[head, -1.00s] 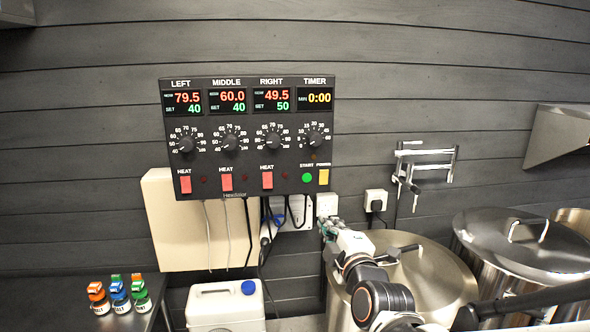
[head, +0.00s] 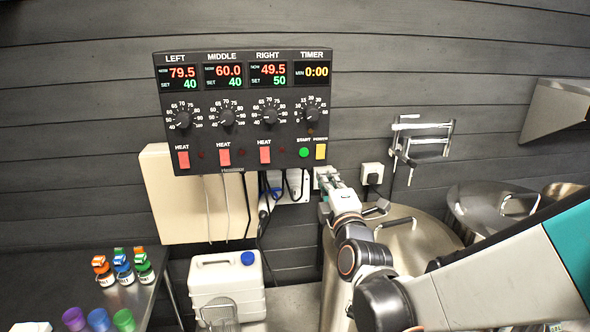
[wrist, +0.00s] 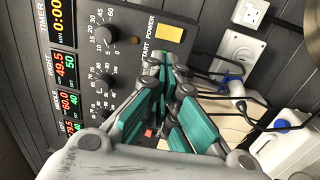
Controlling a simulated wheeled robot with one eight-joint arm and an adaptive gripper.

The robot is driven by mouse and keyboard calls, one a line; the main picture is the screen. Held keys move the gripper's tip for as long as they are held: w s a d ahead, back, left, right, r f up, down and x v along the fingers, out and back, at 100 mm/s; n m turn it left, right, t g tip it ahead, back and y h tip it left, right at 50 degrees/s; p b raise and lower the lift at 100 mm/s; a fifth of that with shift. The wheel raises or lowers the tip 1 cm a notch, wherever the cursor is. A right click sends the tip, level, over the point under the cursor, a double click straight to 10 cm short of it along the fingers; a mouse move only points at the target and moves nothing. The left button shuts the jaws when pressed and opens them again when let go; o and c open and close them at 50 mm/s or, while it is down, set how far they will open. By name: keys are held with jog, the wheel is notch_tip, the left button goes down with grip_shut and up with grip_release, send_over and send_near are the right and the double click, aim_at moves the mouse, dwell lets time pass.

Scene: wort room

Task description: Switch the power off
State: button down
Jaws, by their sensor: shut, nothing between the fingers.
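The black control panel (head: 240,112) hangs on the wall, its displays lit. Its yellow POWER switch (head: 320,152) is at the lower right, beside the green START button (head: 304,152). The switch also shows in the wrist view (wrist: 169,32), at the top centre. My gripper (head: 327,180) is just below the panel's lower right corner in the head view. In the wrist view the closed fingertips (wrist: 163,60) show just below the yellow switch, empty; contact with it cannot be told. The START button is hidden behind the fingers there.
Black cables and a white socket box (head: 292,189) hang below the panel. Another wall socket (head: 372,174) is to the right. Steel kettles (head: 412,243) stand below on the right, a white canister (head: 225,285) below on the left. Small bottles (head: 122,270) stand on the dark counter.

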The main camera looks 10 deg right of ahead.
aim_at(314, 147)
jog(key=w, duration=0.4)
jog(key=w+r, duration=0.1)
jog(key=w, duration=0.6)
jog(key=shift+w+r, duration=0.15)
jog(key=shift+w, duration=0.15)
jog(key=shift+w, duration=0.1)
jog(key=shift+w+r, duration=0.15)
jog(key=shift+w, duration=0.15)
jog(key=shift+s, duration=0.1)
